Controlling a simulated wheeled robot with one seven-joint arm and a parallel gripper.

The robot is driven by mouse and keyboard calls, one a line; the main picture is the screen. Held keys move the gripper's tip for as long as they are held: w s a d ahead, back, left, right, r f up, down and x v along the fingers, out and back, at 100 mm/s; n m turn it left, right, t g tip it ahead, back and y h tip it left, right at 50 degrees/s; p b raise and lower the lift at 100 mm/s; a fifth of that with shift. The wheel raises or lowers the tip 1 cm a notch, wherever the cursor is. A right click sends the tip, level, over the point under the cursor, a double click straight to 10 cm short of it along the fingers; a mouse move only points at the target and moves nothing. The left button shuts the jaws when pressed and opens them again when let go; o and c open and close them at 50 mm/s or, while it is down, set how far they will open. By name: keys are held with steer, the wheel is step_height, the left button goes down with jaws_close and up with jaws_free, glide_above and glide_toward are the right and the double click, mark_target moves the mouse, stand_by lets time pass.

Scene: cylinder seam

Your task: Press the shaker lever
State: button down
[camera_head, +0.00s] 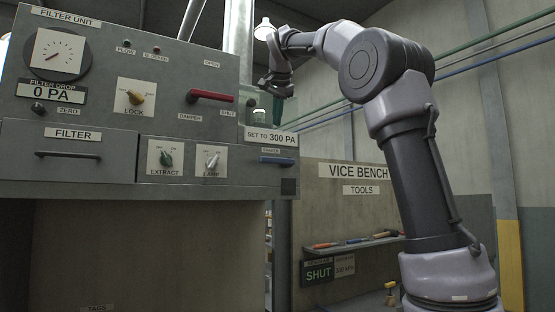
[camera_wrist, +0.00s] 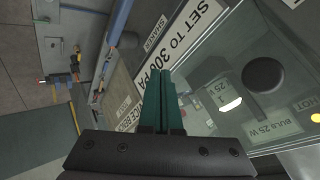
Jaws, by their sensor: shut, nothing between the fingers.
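The shaker lever (camera_head: 278,160) is a blue bar on the right front of the grey filter unit, under the "SET TO 300 PA" label. It lies level in the head view. In the wrist view a blue bar (camera_wrist: 121,20) shows at the top, beside the "SHAKER" label. My gripper (camera_head: 277,120) points down, above the shaker lever and apart from it, near the unit's right top corner. In the wrist view its green fingers (camera_wrist: 168,72) are together with nothing held, and they point towards the "SET TO 300 PA" label.
A red damper lever (camera_head: 212,96) sticks out left of my gripper. A lock knob (camera_head: 135,97), extract knob (camera_head: 166,159) and lamp knob (camera_head: 212,162) are on the panel. A tool shelf (camera_head: 352,246) stands behind, lower right. Open space lies right of the unit.

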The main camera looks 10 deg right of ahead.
mark_target(277, 159)
steer(key=shift+f, duration=4.4)
steer(key=shift+f, duration=0.4)
steer(key=shift+f, duration=2.05)
steer(key=shift+r, duration=2.45)
